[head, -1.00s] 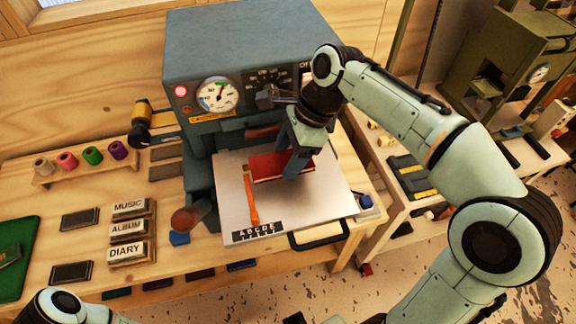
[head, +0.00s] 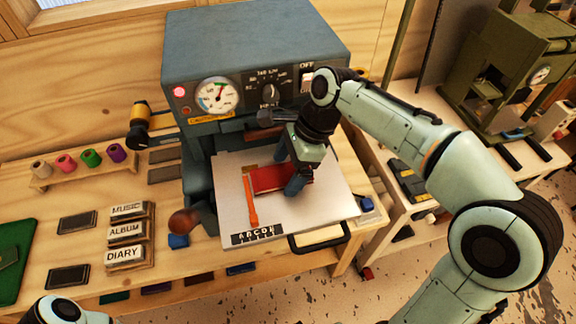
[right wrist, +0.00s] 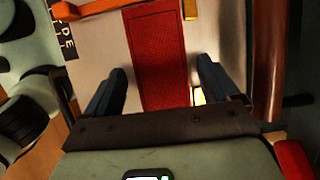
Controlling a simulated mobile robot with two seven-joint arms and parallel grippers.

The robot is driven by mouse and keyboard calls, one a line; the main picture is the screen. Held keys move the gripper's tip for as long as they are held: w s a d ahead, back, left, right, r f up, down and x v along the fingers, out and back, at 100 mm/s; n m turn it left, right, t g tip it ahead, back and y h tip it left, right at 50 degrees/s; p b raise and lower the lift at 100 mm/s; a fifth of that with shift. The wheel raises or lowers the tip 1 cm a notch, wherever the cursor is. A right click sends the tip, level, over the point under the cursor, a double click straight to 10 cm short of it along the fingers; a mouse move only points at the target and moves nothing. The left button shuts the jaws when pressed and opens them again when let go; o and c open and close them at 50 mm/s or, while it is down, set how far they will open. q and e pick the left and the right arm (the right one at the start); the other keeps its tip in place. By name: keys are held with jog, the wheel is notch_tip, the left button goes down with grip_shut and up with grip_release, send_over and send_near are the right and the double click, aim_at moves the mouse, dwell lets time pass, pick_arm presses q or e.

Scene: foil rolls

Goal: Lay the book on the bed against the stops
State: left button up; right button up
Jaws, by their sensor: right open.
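The red book (head: 268,179) lies flat on the pale bed (head: 325,200) in front of the grey press. Its left end is at the orange bar stop (head: 252,207), and its far left corner is near the small brass stop (head: 249,169). I cannot tell whether it touches either one. My right gripper (head: 289,174) is open over the book's right end, one finger on each long side. In the right wrist view the book (right wrist: 158,55) lies between the fingers with a gap on both sides.
The grey press (head: 255,55) stands right behind the bed, with a dial and a brown-knobbed handle (head: 186,220). A dark bed handle (head: 320,238) sticks out in front. Word blocks (head: 126,232) and thread spools (head: 66,162) lie to the left.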

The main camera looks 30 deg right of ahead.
pick_arm(q)
jog(key=w+r+p, duration=0.1)
jog(key=r, duration=0.1)
jog(key=w+r+p, duration=0.1)
jog(key=w, duration=0.1)
jog(key=shift+r+p, duration=0.4)
pick_arm(e)
jog(key=v, duration=1.2)
jog(key=shift+r, duration=0.15)
pick_arm(q)
jog(key=shift+s, duration=0.15)
